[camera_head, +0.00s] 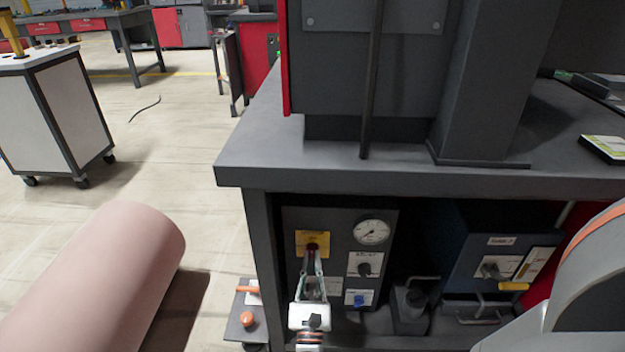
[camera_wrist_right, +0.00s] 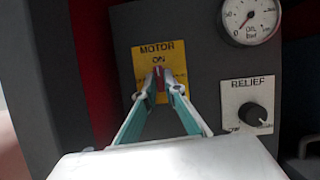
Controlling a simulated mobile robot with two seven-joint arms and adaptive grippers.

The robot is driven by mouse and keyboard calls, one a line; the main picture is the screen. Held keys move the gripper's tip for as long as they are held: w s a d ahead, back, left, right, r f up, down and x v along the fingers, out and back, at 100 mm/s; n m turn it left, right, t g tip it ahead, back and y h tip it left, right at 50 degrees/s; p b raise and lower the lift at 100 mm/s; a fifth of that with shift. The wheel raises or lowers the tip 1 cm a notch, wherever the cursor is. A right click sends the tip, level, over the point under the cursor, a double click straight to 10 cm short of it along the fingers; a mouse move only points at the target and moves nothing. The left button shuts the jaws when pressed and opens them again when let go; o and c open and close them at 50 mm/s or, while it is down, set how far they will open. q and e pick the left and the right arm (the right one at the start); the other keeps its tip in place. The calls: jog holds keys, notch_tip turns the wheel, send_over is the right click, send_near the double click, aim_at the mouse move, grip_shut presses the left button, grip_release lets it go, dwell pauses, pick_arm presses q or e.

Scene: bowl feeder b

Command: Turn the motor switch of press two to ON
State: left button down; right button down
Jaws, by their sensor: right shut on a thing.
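The motor switch (camera_wrist_right: 160,80) is a dark red knob on a yellow plate (camera_wrist_right: 146,60) marked MOTOR and ON. The plate (camera_head: 313,237) sits at the upper left of a dark grey panel (camera_head: 336,218) under the bench. My right gripper (camera_wrist_right: 160,74) is shut on the knob, one fingertip on each side. In the head view my right gripper (camera_head: 313,250) reaches up to the red knob from below. The fingers hide part of the plate, so any OFF mark cannot be seen. The knob looks close to upright, towards ON. My left gripper is not in view.
The panel also carries an oil gauge (camera_head: 371,230), a RELIEF knob (camera_head: 364,268) and a blue knob (camera_head: 358,299). A second control box (camera_head: 490,245) stands to the right. The bench top (camera_head: 285,150) overhangs the panel. A pedal plate (camera_head: 243,318) is at lower left.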

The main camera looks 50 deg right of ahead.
jog(key=shift+w+d+r+m+h, duration=0.2)
jog(key=shift+r+m+h, duration=0.15)
jog(key=shift+m, duration=0.25)
jog(key=c, duration=2.1)
grip_release()
jog(key=shift+c, duration=0.2)
jog(key=shift+f, duration=0.1)
jog(key=shift+a, duration=0.1)
jog(key=shift+s+r, duration=0.1)
jog(key=shift+r, duration=4.8)
